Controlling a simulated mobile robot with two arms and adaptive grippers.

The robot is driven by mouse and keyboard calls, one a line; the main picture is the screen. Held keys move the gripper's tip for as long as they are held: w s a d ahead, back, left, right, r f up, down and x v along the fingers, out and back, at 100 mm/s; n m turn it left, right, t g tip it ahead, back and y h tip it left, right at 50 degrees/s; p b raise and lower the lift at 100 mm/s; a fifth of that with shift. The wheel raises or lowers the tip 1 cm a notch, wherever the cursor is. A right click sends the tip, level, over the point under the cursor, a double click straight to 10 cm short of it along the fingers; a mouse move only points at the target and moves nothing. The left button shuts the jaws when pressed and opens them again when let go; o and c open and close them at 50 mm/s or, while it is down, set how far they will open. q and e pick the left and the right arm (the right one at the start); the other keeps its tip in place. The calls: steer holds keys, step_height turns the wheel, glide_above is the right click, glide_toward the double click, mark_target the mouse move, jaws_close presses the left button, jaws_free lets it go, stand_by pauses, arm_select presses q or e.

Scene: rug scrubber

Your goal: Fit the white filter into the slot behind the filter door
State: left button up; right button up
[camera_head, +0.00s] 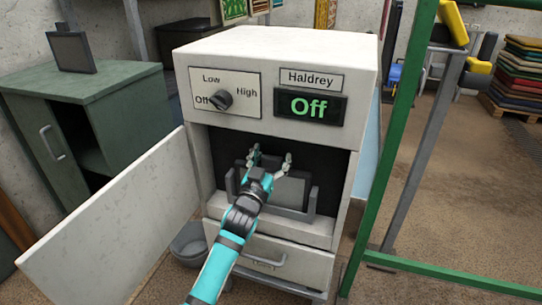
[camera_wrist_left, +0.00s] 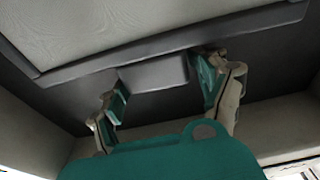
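The filter door (camera_head: 118,232) hangs wide open to the left of the white machine (camera_head: 275,55). In the opening behind it, a grey frame (camera_head: 312,200) stands in the slot, partly hidden by my left arm. In the left wrist view, a pale textured panel (camera_wrist_left: 130,30), apparently the white filter's face, has a dark grey rim and a grey tab (camera_wrist_left: 155,74). My left gripper (camera_head: 271,157) is inside the opening and open. In the wrist view its fingers (camera_wrist_left: 165,85) are spread on either side of the tab, with gaps visible. My right gripper is not in view.
A dark framed panel (camera_head: 72,52) stands on the green cabinet (camera_head: 85,100) at left. A bucket (camera_head: 188,243) sits below the open door. A green post (camera_head: 392,140) stands close at right.

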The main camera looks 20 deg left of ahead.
arm_select(q)
steer(key=shift+o, duration=0.3)
steer(key=shift+w+f, duration=0.1)
steer(key=shift+f, duration=0.3)
